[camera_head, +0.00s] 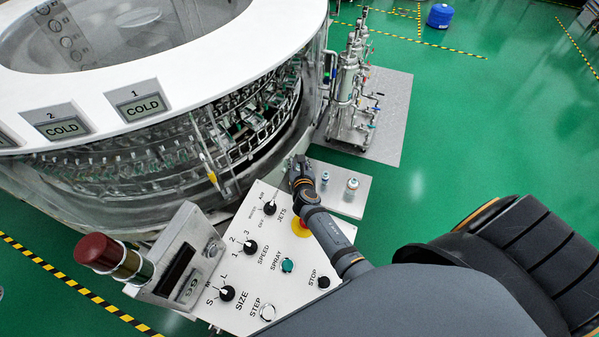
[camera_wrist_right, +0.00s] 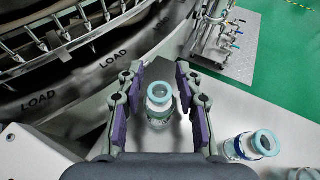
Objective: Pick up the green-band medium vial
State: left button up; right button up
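My right gripper (camera_head: 299,172) is over the grey shelf beside the washer. In the right wrist view, its two purple-padded fingers (camera_wrist_right: 160,92) are open on either side of a clear glass vial (camera_wrist_right: 159,108) with a pale teal rim. Gaps show between the vial and both pads. This vial stands upright; its band colour is not clear, and the gripper hides it in the head view. A second vial (camera_wrist_right: 250,146) with a bluish band stands to the right, outside the fingers; it also shows in the head view (camera_head: 325,178). My left gripper is out of view.
A larger vial (camera_head: 351,187) with a reddish band stands farther right on the shelf (camera_head: 340,202). The round washer (camera_head: 235,125) is close on the left. A control panel (camera_head: 250,280) lies in front, and steel piping (camera_head: 350,85) stands behind.

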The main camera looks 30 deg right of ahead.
jog(key=shift+x, duration=1.15)
jog(key=shift+s+a, duration=0.1)
jog(key=shift+s, duration=0.1)
jog(key=shift+c, duration=0.8)
jog(key=c, duration=0.5)
grip_shut()
